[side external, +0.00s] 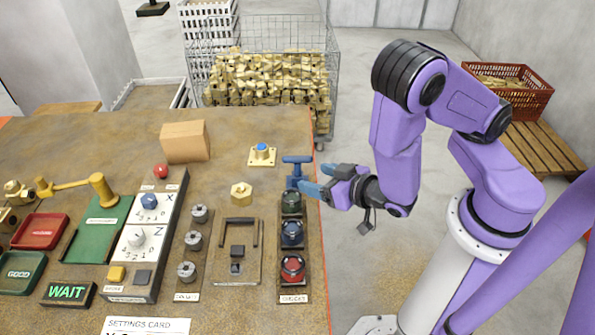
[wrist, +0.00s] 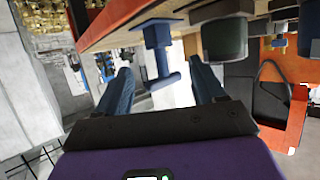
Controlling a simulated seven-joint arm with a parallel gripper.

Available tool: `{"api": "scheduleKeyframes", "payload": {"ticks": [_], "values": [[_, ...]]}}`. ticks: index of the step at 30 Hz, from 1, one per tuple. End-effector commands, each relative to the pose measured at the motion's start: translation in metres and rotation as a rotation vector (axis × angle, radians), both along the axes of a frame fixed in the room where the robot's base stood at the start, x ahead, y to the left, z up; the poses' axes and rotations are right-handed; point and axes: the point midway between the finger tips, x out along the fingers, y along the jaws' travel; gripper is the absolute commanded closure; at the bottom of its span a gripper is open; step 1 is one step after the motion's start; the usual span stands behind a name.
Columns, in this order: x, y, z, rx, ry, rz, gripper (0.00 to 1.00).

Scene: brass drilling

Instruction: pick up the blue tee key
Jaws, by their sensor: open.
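The blue tee key (side external: 296,162) stands upright near the right edge of the table, its crossbar on top, just behind the rack of chucks. In the wrist view the tee key (wrist: 157,48) appears upside down, with its crossbar in the gap between my fingers. My gripper (side external: 321,179) is open and comes in from the right, its blue fingertips close to the key. In the wrist view my gripper (wrist: 160,82) shows its two fingers spread on either side of the key. I cannot tell whether a finger touches it.
A chuck rack with a green chuck (side external: 291,203), a blue chuck (side external: 292,233) and a red chuck (side external: 292,268) stands directly in front of the key. A brass nut (side external: 241,194) and a blue-buttoned brass plate (side external: 262,155) lie to the left.

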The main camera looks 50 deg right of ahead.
Motion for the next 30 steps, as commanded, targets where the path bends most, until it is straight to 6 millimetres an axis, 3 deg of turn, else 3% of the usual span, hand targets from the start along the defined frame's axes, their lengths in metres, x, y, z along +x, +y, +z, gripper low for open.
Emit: {"api": "scheduleKeyframes", "payload": {"ticks": [11,21,30], "values": [[0.023,-0.001,-0.014,0.003,0.0,-0.006,0.31],[0.064,0.0,-0.031,0.002,0.0,-0.003,0.31],[0.069,0.0,-0.033,0.001,0.0,0.0,0.31]]}}
